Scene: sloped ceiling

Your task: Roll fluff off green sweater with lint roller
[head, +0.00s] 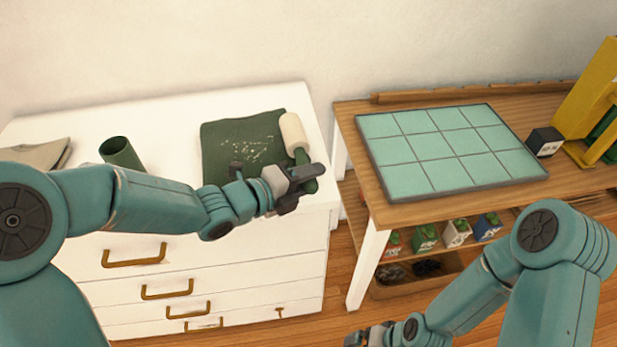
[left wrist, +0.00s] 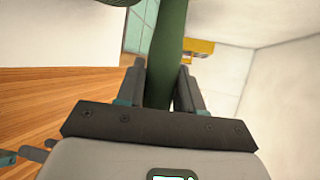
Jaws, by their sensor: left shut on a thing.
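The green sweater (head: 222,136) lies folded on the white dresser top, with pale fluff specks across its middle and right part. The lint roller has a cream roll (head: 292,131) and a green handle (head: 303,158). Its roll is at the sweater's right edge; I cannot tell if it touches the cloth. My left gripper (head: 306,176) is shut on the handle, at the right side of the dresser. In the left wrist view the handle (left wrist: 171,45) runs between the two fingers. My right gripper (head: 362,340) is low at the bottom edge, its fingers too unclear to read.
A dark green cylinder (head: 121,153) and beige folded cloth (head: 38,153) stand left on the dresser (head: 75,121). A wooden table (head: 362,132) at right holds a teal tiled mat (head: 450,150), a black box (head: 545,141) and a yellow stand (head: 588,95). Small cartons (head: 457,232) sit below.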

